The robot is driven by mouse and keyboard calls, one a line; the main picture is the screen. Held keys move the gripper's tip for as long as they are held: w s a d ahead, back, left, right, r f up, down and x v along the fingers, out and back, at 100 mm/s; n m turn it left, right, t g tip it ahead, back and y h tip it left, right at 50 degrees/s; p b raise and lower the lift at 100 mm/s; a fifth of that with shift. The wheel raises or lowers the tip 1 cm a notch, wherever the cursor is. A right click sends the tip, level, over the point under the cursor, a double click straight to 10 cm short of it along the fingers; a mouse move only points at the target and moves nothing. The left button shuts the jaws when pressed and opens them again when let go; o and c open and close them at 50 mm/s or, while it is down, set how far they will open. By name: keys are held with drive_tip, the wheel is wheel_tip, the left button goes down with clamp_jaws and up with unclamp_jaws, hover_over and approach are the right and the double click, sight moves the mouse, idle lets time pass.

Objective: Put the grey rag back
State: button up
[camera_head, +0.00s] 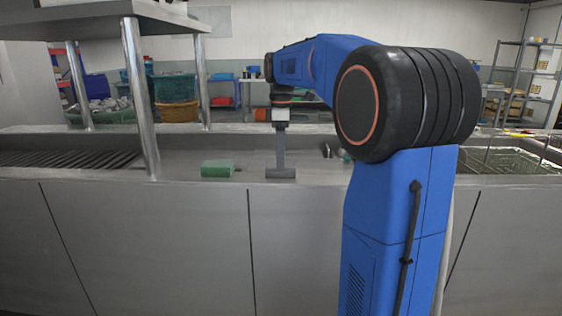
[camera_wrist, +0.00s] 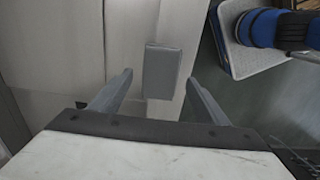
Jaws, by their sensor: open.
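The grey rag (camera_head: 281,174) is a small folded grey block lying on the steel counter (camera_head: 258,175) near its front edge. In the wrist view the grey rag (camera_wrist: 164,62) shows between and beyond the two fingertips. My gripper (camera_head: 280,157) points down directly above the rag in the head view. In the wrist view my gripper (camera_wrist: 159,78) is open, with one finger on each side of the rag. I cannot tell whether the fingertips reach down beside it.
A green folded block (camera_head: 217,169) lies left of the rag. A steel shelf post (camera_head: 140,95) stands further left. A wire basket (camera_head: 505,161) sits in a basin at the right. Several bins (camera_head: 175,88) stand behind the counter.

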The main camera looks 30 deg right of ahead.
wheel_tip(320, 180, up, 9)
idle(0.3)
drive_tip(key=shift+r, duration=0.1)
drive_tip(key=s+a+f+m+t, duration=0.1)
drive_tip(key=s+a+f+m, duration=0.2)
drive_tip(key=s+f, duration=0.6)
drive_tip(key=s+a+f+m+t, duration=0.2)
drive_tip(key=s+a+f+m, duration=0.2)
drive_tip(key=s+a+f, duration=0.3)
drive_tip(key=s+a+f+m+t, duration=0.1)
drive_tip(key=s+a+f+m, duration=0.3)
drive_tip(key=s+f, duration=0.6)
drive_tip(key=s+a, duration=0.1)
drive_tip(key=s, duration=0.3)
drive_tip(key=shift+s+a+f+t, duration=0.15)
drive_tip(key=shift+a+f+t, duration=0.2)
drive_tip(key=shift+t, duration=0.05)
